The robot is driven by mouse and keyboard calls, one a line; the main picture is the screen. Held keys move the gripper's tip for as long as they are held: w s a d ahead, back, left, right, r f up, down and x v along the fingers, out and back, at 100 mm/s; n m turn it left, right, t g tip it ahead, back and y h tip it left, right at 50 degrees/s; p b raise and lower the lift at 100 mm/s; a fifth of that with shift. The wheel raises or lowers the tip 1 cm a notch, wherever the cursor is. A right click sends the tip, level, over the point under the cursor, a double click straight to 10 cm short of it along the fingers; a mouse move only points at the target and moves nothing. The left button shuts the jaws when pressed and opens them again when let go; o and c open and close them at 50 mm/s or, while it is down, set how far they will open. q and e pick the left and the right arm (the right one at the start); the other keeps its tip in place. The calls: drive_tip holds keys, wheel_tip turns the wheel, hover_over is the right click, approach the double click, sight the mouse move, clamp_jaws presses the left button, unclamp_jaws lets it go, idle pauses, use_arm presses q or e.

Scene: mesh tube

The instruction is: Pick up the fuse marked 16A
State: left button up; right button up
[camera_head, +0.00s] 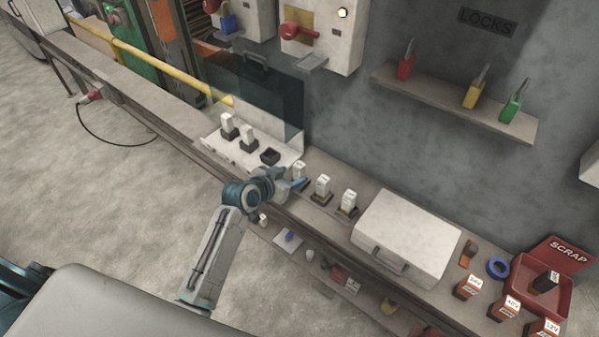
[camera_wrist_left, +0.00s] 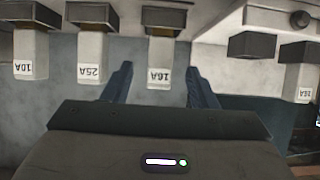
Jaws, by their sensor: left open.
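The white fuse marked 16A (camera_wrist_left: 159,76) sits in a dark holder in the left wrist view, with its label upside down. It lies between my two finger tips in that picture; I cannot tell if they touch it. In the head view it appears as the fuse (camera_head: 299,169) closest to my left gripper (camera_head: 293,178), which is open and partly in front of it. Fuses marked 25A (camera_wrist_left: 90,72) and 10A (camera_wrist_left: 30,68) stand beside it; the head view shows them as the middle fuse (camera_head: 322,184) and right fuse (camera_head: 348,200). My right gripper is not in view.
A white panel (camera_head: 225,143) holds two fuses and an empty black socket (camera_head: 270,156), left of the loose row. A white case (camera_head: 408,236) lies to the right on the bench. A red scrap bin (camera_head: 553,262) is at the far right. The wall rises behind.

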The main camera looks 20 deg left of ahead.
sight(296, 174)
use_arm(q)
drive_tip(key=shift+w+d+f+p, duration=0.15)
drive_tip(key=shift+w+p, duration=0.15)
drive_tip(key=shift+w, duration=0.2)
drive_tip(key=p+x, duration=0.1)
drive_tip(key=x, duration=0.3)
drive_tip(key=shift+p, duration=0.3)
drive_tip(key=shift+w+d+f, duration=0.1)
drive_tip(key=shift+w+f, duration=0.05)
drive_tip(key=shift+w, duration=0.05)
drive_tip(key=shift+c, duration=0.2)
drive_tip(key=c, duration=1)
